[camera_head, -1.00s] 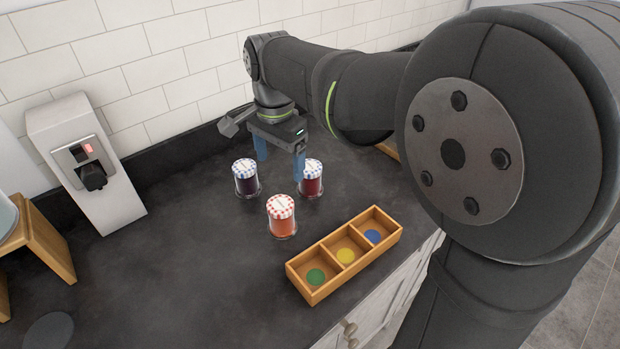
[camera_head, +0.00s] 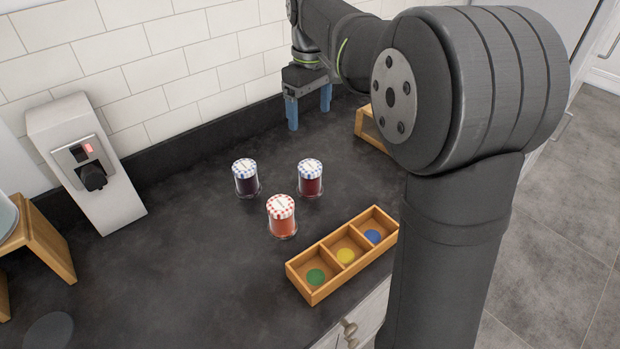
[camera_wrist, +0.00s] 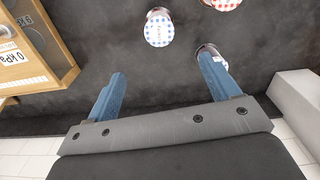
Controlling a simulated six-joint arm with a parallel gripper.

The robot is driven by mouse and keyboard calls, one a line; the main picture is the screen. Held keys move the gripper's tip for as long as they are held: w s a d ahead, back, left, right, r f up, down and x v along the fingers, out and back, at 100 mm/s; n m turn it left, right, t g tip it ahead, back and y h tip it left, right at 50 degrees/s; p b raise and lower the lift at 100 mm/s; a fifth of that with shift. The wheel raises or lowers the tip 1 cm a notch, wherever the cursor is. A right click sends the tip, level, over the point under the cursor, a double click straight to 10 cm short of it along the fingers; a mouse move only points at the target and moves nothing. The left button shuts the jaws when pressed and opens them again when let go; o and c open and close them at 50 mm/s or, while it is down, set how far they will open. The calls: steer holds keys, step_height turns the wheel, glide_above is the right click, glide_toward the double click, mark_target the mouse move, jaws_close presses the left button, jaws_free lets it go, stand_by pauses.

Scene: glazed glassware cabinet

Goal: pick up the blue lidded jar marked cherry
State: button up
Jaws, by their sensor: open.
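Two jars with blue-checked lids stand upright on the dark counter. The right one (camera_head: 311,178) holds dark red contents; the left one (camera_head: 246,179) holds darker, almost black contents. Their labels are too small to read surely. In the wrist view the right jar's lid (camera_wrist: 159,30) is at the top middle, and the left jar (camera_wrist: 204,49) is partly hidden by a finger. My gripper (camera_head: 309,107) is open and empty, behind the jars near the back wall and apart from them.
A red-checked-lid jar (camera_head: 282,216) stands in front of the two. A wooden tray (camera_head: 317,297) with three compartments and coloured discs lies near the front edge. A wooden box (camera_wrist: 38,68) stands at the back right, a white dispenser (camera_head: 112,196) at left. The counter's left-middle is clear.

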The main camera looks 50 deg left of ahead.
mark_target(310, 166)
step_height(310, 166, down, 17)
steer(key=shift+f, duration=0.1)
stand_by(0.5)
steer(key=shift+c, duration=0.2)
steer(key=shift+w, duration=0.1)
steer(key=c, duration=1.3)
steer(key=shift+r, duration=0.2)
